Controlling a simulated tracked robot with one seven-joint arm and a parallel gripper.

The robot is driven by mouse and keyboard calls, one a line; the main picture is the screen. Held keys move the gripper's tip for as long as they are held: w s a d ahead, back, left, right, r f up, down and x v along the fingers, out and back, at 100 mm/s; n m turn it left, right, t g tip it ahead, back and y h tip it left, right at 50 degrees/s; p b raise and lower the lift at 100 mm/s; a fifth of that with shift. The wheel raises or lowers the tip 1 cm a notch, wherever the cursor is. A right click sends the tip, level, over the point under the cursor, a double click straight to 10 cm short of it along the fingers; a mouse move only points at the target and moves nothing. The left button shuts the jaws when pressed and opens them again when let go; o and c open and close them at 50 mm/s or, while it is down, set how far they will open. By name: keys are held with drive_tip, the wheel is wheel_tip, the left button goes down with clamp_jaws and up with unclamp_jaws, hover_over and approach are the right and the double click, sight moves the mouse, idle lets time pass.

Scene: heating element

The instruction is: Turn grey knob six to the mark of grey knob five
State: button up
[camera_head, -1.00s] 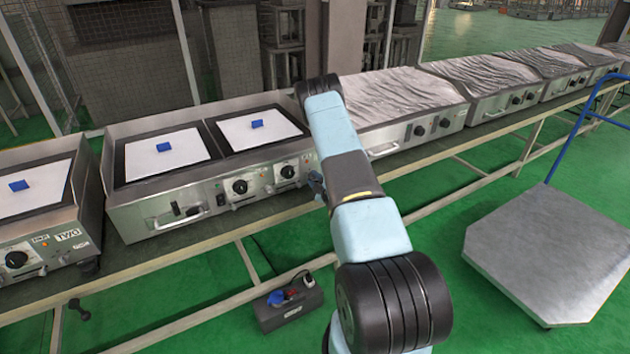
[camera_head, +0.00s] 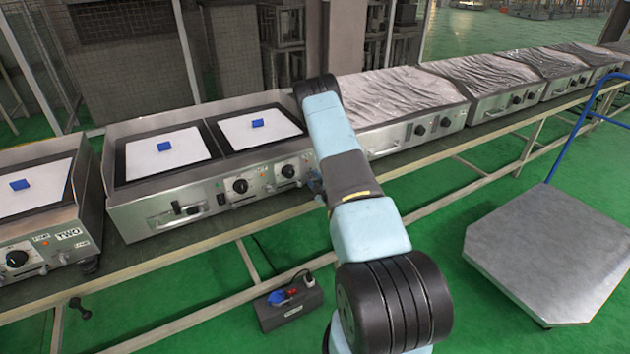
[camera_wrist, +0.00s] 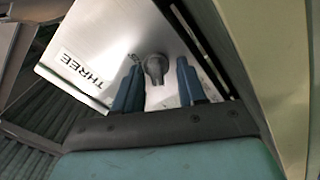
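In the wrist view a grey knob (camera_wrist: 155,68) stands on a steel panel (camera_wrist: 90,45) marked THREE. My gripper (camera_wrist: 158,85) is open, with its two blue fingers apart on either side of this knob. Gaps show between the knob and the fingers, so I see no grip on it. In the head view my gripper (camera_head: 315,185) is mostly hidden behind my arm, at the front of the heater row. Two round dark-faced knobs, the left one (camera_head: 240,186) and the right one (camera_head: 288,171), show on the double heater to its left. I cannot read which knobs are five and six.
The double heater (camera_head: 118,208) carries white plates with blue blocks. A heater marked TWO (camera_head: 70,234) is at the left. Wrinkle-covered heaters (camera_head: 400,92) continue right. A grey trolley (camera_head: 550,250) stands right, on green floor.

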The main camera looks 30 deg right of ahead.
drive_tip(key=s, duration=1.3)
drive_tip(key=shift+s+d, duration=0.25)
drive_tip(key=shift+s, duration=0.1)
